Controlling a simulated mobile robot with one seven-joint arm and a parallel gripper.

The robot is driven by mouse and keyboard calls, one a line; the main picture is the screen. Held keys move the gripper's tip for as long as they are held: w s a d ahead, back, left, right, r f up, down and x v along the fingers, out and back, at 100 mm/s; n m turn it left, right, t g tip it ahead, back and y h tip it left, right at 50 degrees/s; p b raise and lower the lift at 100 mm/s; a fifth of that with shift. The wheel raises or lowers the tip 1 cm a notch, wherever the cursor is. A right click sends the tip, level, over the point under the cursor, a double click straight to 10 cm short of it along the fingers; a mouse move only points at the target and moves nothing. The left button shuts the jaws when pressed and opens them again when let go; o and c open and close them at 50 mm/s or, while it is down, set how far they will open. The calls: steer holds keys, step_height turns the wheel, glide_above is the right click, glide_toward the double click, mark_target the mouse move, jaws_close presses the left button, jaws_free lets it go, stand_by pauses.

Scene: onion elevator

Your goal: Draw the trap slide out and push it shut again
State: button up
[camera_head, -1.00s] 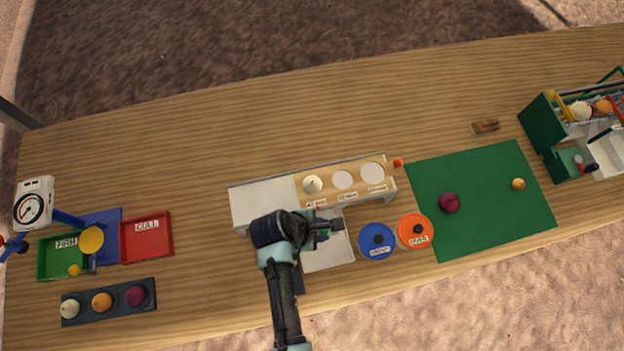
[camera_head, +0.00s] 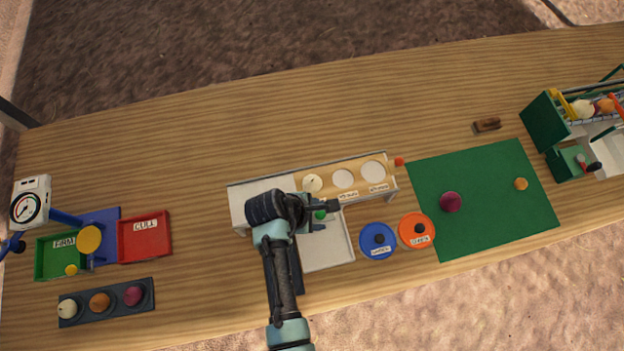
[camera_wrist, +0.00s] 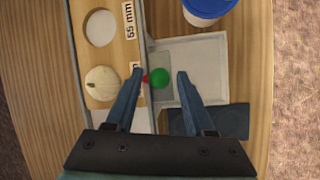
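A green ball-shaped knob (camera_wrist: 159,78) lies between the fingertips of my gripper (camera_wrist: 160,76) in the wrist view, with a small red piece (camera_wrist: 146,79) beside it. The fingers are open, with a gap on each side of the knob. The knob (camera_head: 320,214) also shows in the head view, at the front of the sizing board (camera_head: 302,181), just above a white tray (camera_head: 330,254). I take the knob to be the trap slide's handle, but the slide itself is not clearly visible. My arm hides part of the board front.
A pale onion (camera_head: 313,183) sits in the board's left hole. A green mat (camera_head: 485,200) lies farther right. A red cull tray (camera_head: 144,236) is at left. The table behind the board is clear.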

steer(key=shift+o, duration=0.7)
steer(key=shift+r, duration=0.1)
step_height(320, 180, up, 6)
steer(key=p, duration=0.7)
